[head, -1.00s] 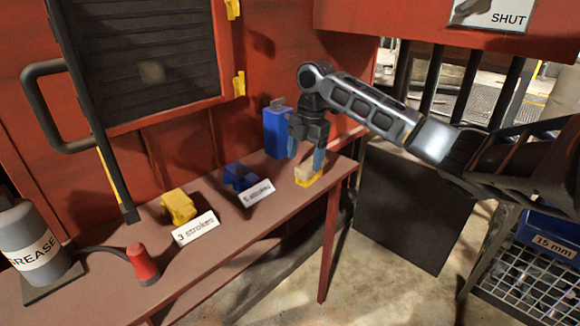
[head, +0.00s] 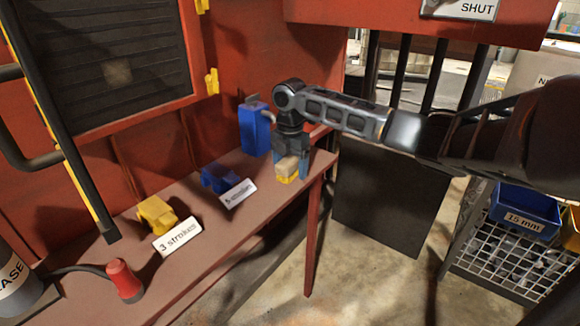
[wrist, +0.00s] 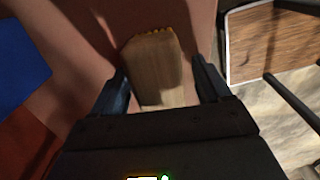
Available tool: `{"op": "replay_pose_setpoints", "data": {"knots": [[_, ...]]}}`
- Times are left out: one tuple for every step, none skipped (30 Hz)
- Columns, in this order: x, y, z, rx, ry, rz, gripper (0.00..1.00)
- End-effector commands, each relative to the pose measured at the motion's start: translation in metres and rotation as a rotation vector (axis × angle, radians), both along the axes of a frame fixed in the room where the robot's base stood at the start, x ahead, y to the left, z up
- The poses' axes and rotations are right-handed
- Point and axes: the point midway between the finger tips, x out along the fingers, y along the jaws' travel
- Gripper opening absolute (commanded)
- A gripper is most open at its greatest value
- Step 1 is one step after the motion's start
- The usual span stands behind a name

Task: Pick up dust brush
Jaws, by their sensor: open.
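The dust brush is a small block with a pale wooden top and a yellow lower part; in the head view the dust brush (head: 287,169) sits at the right end of the red bench. In the wrist view the dust brush (wrist: 158,72) lies between the fingers, its wooden top toward the camera and a yellow edge at the far end. My gripper (head: 291,168) is open and low over it, one finger on each side. In the wrist view my gripper (wrist: 165,85) shows a gap beside each finger. The brush's underside is hidden.
A blue box (head: 255,128) stands just left of my gripper. A blue block (head: 219,179) and a yellow block (head: 157,214) with stroke labels sit farther left, then a red-capped nozzle (head: 124,281). The bench (head: 230,232) ends right of the brush. A dark panel (head: 390,200) stands beyond.

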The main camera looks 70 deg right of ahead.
Motion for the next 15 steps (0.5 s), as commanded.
{"op": "replay_pose_setpoints", "data": {"knots": [[-0.0001,-0.0002,-0.0007,0.000,0.000,0.000,0.77],[0.0000,-0.0002,-0.0008,0.000,0.000,0.000,0.77],[0.0000,-0.0002,-0.0007,0.000,-0.001,0.000,0.77],[0.0000,-0.0001,-0.0006,0.000,-0.001,0.000,0.77],[0.0001,-0.0001,-0.0006,0.000,-0.001,0.000,0.77],[0.0000,-0.0001,-0.0005,0.000,-0.001,0.000,0.76],[0.0001,-0.0001,-0.0005,0.000,-0.001,0.000,0.73],[0.0001,-0.0001,-0.0005,0.000,-0.001,0.000,0.70],[0.0001,-0.0001,-0.0004,0.000,-0.001,0.000,0.66],[0.0001,-0.0001,-0.0004,0.000,-0.001,0.000,0.63],[0.0001,-0.0001,-0.0004,0.000,-0.001,0.000,0.60],[0.0001,-0.0001,-0.0003,0.000,-0.001,0.000,0.56],[0.0001,0.0000,-0.0003,0.000,-0.001,0.000,0.54],[0.0001,-0.0001,-0.0003,0.000,-0.001,0.000,0.51],[0.0001,-0.0001,-0.0003,0.000,-0.001,0.000,0.47]]}}
